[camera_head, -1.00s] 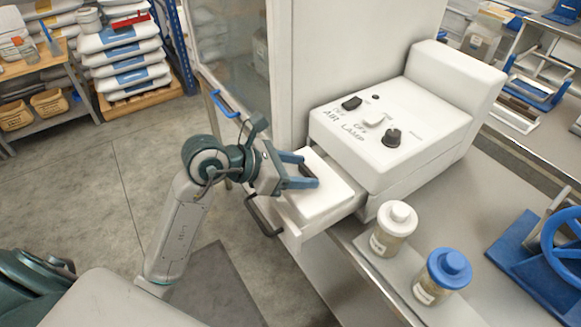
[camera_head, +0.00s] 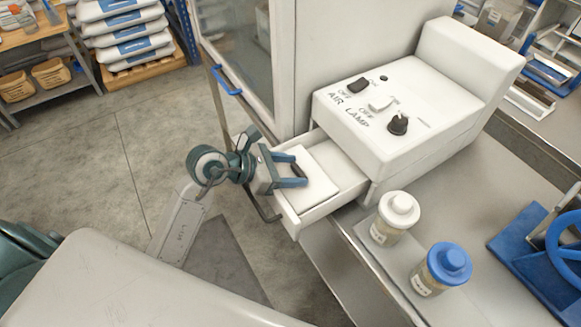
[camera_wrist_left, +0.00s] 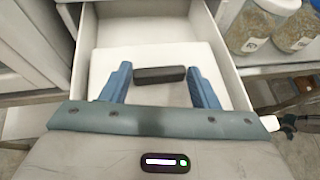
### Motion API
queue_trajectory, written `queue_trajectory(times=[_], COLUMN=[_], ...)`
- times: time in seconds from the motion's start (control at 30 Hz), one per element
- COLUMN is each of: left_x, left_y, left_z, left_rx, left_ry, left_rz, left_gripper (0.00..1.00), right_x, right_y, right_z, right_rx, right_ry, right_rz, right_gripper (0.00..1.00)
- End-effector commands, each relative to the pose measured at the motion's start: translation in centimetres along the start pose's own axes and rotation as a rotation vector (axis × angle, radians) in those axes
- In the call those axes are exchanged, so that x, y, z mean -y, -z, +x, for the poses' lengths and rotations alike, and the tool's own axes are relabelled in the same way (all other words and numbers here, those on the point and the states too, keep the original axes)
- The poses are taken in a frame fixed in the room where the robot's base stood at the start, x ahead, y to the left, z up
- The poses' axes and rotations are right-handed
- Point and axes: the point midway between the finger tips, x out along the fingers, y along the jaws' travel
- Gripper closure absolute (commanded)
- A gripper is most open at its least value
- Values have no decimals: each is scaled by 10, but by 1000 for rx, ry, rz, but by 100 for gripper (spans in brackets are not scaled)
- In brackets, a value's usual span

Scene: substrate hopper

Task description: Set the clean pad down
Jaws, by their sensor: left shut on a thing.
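The clean pad (camera_head: 318,188) is a flat white block with a dark bar grip on top. It lies within the walls of the open white drawer (camera_head: 350,192), towards the front. My left gripper (camera_head: 299,170) is shut on the pad's dark grip (camera_wrist_left: 159,75), one blue finger at each end of it. In the left wrist view the pad (camera_wrist_left: 130,63) is between the drawer's side walls, with bare drawer floor behind it. Its underside is hidden, so I cannot tell whether it touches the floor. My right gripper is out of view.
The drawer belongs to a white machine (camera_head: 405,115) with switches and a knob. A white-lidded jar (camera_head: 393,217) and a blue-lidded jar (camera_head: 442,269) stand right of the drawer. A cabinet with a blue handle (camera_head: 226,82) stands behind it.

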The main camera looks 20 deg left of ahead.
Motion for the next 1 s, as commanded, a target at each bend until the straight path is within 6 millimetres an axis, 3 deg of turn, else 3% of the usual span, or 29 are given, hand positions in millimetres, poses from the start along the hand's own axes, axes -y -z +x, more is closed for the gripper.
queue_trajectory(times=[0.8, 0.83, 0.9, 1.0], left_x=[0, 0, 0, 1], left_y=[15, 16, 17, 18], left_z=[8, 8, 8, 9], left_rx=[-2, -3, -4, -6], left_ry=[1, 2, 2, 3], left_rz=[-1, -2, -3, -4], left_gripper=[69, 39, 26, 23], right_x=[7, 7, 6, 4], right_y=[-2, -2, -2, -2], right_z=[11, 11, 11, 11], right_rx=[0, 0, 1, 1], right_ry=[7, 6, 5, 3], right_rz=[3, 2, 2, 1], right_gripper=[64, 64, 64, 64])
